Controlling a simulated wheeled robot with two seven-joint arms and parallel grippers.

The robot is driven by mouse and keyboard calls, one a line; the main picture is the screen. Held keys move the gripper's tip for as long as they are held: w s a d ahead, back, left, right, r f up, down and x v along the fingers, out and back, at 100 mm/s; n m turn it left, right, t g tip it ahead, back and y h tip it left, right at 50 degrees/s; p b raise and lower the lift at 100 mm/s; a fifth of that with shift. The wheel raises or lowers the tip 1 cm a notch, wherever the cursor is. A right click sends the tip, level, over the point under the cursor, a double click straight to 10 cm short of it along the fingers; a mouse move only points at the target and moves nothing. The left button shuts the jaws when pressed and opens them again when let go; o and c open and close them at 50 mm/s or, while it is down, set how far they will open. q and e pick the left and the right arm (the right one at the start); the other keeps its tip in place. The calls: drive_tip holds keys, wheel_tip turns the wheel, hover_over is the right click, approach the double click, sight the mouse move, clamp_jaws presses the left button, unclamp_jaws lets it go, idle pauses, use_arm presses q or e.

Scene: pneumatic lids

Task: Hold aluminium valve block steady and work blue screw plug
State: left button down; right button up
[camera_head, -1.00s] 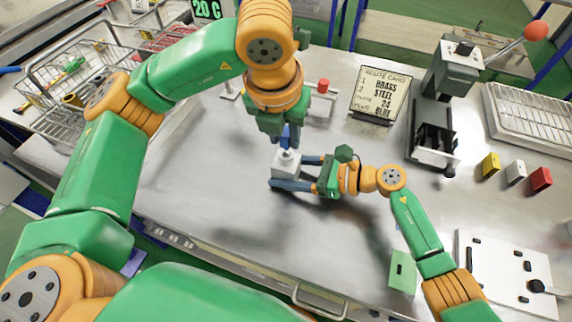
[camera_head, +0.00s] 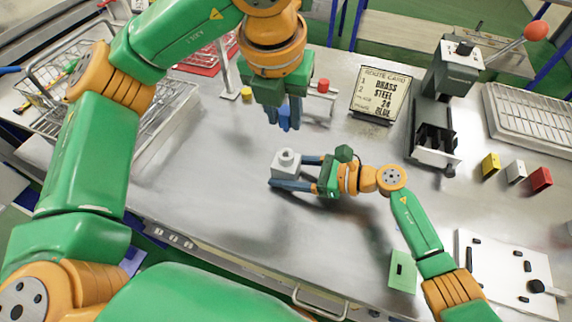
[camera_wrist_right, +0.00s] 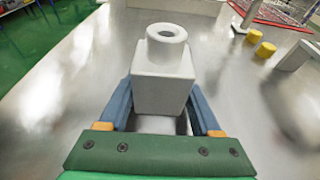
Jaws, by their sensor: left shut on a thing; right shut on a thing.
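The aluminium valve block (camera_head: 286,163) is a pale grey cube with a round open port on top. It stands upright on the steel table, and it also fills the middle of the right wrist view (camera_wrist_right: 163,75). My right gripper (camera_head: 292,172) is shut on the block, one blue finger on each side. The blue screw plug (camera_head: 284,118) is held between the fingers of my left gripper (camera_head: 284,114), clear of the block, above and behind it in the head view. The port of the block looks empty in the right wrist view.
A route card (camera_head: 380,93) reading brass, steel, 24, blue stands behind. A press with a red-knobbed lever (camera_head: 536,31) is at right. Yellow, white and red blocks (camera_head: 515,172) lie near it. A wire basket (camera_head: 60,75) is at left. The table's front middle is clear.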

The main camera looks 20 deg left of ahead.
drive_tip(key=o, duration=1.3)
drive_tip(key=shift+o, duration=0.2)
drive_tip(key=v, duration=1.2)
